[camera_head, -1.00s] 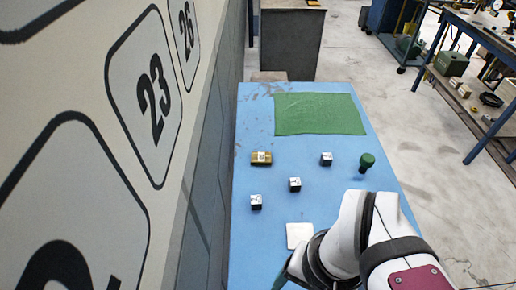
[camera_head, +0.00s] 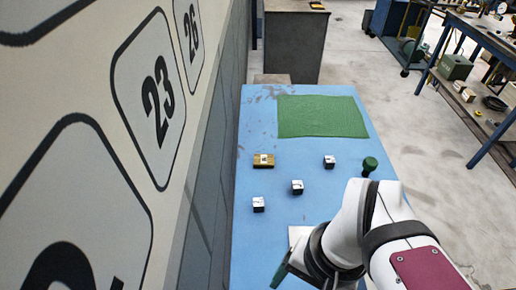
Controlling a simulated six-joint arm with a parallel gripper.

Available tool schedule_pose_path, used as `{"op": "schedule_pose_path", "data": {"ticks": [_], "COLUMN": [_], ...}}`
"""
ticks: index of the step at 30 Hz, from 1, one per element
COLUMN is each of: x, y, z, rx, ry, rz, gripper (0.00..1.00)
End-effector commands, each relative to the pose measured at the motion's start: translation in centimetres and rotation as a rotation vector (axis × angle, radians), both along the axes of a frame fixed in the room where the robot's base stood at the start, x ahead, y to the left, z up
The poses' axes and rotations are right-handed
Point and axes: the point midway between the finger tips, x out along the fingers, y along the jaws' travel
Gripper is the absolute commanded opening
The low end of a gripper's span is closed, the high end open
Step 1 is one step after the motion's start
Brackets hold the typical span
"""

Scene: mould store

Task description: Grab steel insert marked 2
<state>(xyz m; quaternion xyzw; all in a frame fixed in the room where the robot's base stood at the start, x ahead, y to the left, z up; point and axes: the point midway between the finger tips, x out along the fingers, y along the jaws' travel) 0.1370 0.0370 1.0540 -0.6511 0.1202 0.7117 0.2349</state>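Three small steel cubes with white top faces stand apart on the blue table. One cube (camera_head: 258,204) is at the left, one (camera_head: 297,187) in the middle, and one (camera_head: 329,161) farther back at the right. Their dark marks are too small to read, so I cannot tell which is marked 2. My gripper (camera_head: 281,274) shows only in part at the bottom, a dark green finger below the left and middle cubes in the picture and apart from them. The rest is hidden by my arm or cut off by the frame, and its opening does not show.
The blue table (camera_head: 250,250) also bears a brass-coloured block (camera_head: 263,161) with a pale label, a dark green knob-like object (camera_head: 369,165), a green mat (camera_head: 322,117) at the back and a partly covered white square (camera_head: 296,232). A numbered wall (camera_head: 190,160) borders the left.

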Motion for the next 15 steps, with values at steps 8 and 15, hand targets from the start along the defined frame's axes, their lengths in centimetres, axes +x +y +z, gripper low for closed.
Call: {"op": "schedule_pose_path", "data": {"ticks": [8, 15], "x": [15.5, 28.1], "y": [-0.4, -5.8], "z": [0.8, -9.2], "rx": [0.285, 0.651], "ry": [0.327, 0.591], "rz": [-0.346, -0.671], "gripper": [0.75, 0.75]}}
